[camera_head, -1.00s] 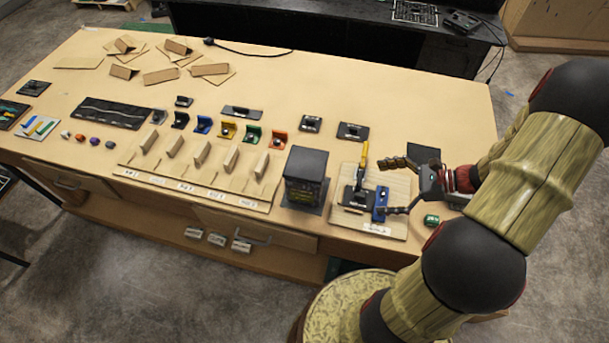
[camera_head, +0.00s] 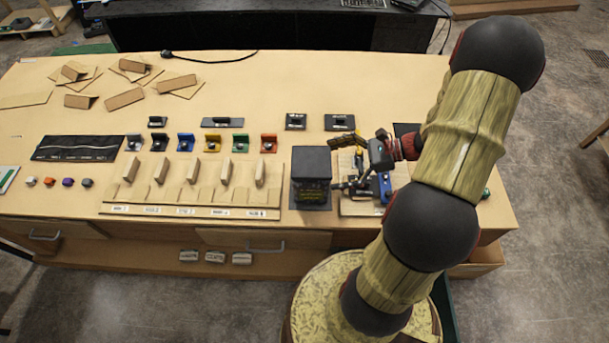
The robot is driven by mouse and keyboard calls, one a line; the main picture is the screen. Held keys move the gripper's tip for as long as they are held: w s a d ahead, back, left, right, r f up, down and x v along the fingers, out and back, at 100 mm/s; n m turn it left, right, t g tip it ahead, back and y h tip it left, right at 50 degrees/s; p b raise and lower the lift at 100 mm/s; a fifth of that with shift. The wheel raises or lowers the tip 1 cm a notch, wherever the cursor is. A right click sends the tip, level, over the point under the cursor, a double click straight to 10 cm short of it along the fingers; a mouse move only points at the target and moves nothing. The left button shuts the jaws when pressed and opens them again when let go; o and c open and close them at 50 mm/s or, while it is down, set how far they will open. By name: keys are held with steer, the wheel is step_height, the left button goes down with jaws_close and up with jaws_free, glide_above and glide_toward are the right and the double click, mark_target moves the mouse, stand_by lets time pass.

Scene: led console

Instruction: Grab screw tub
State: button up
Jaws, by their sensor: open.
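I cannot tell for sure which thing is the screw tub. A small green round item (camera_head: 487,193) shows at the table's right end, partly hidden behind my arm; its label cannot be read. My gripper (camera_head: 338,164) is open over the wooden board (camera_head: 360,208) at the right of the table, its fingers pointing left. A blue block (camera_head: 385,188) and a dark fixture stand on that board, partly covered by the gripper. No object shows between the fingers.
A black box (camera_head: 311,175) stands just left of the board, close to the fingers. A slotted wooden rack (camera_head: 190,198), coloured brackets (camera_head: 186,142) and small coloured pieces (camera_head: 68,182) lie further left. Labelled small boxes (camera_head: 215,257) sit on the lower shelf.

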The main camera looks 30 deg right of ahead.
mark_target(311, 166)
steer(key=x, duration=0.6)
steer(key=shift+w+a+f, duration=0.15)
steer(key=shift+w+a, duration=0.05)
steer(key=shift+w, duration=0.15)
steer(key=shift+c, duration=0.7)
steer(key=c, duration=1.8)
steer(key=shift+c, duration=0.2)
